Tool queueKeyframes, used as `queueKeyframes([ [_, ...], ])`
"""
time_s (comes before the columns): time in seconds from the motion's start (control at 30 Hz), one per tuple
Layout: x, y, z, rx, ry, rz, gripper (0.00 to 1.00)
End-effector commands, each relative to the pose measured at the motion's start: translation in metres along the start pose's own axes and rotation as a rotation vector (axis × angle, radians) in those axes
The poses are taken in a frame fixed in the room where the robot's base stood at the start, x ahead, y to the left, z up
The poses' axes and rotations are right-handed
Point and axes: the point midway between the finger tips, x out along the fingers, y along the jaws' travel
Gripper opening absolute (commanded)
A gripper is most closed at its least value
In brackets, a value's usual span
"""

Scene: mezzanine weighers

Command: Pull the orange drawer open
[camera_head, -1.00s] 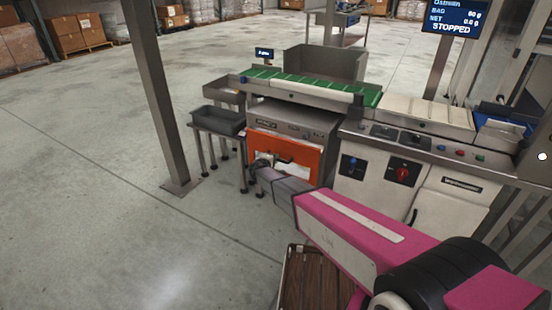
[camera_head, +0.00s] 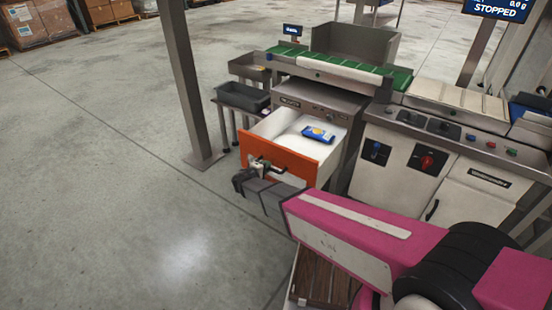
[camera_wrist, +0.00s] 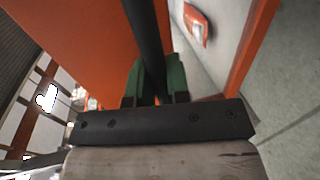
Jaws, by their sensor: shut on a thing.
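The orange drawer (camera_head: 276,158) stands pulled out of the grey metal cabinet (camera_head: 322,98), with its white inside showing. A blue packet (camera_head: 318,134) lies in it. My gripper (camera_head: 262,166) is at the drawer's front, partly hidden by my wrist. In the wrist view, the green fingers of my gripper (camera_wrist: 158,82) are closed around the dark bar handle (camera_wrist: 144,30) of the drawer. The orange front (camera_wrist: 80,40) fills the upper left of that view.
A slanted post (camera_head: 187,80) stands left of the drawer. A dark tray (camera_head: 243,96) sits on a stand beside the cabinet. A white control cabinet (camera_head: 410,160) with knobs is to the right. Open floor (camera_head: 100,170) lies at the left.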

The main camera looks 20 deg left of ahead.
Motion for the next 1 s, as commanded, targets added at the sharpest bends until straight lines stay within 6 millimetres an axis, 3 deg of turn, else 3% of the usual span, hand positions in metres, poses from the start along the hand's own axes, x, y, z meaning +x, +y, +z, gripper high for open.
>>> queueKeyframes([
  [0.03,-0.017,-0.003,0.001,-0.002,0.005,-0.001,0.0],
  [0.6,-0.172,-0.036,0.0,-0.002,0.005,-0.001,0.0],
  [0.8,-0.22,-0.046,-0.001,0.0,0.003,-0.002,0.0],
  [1.0,-0.254,-0.053,-0.001,0.0,0.002,-0.001,0.0],
])
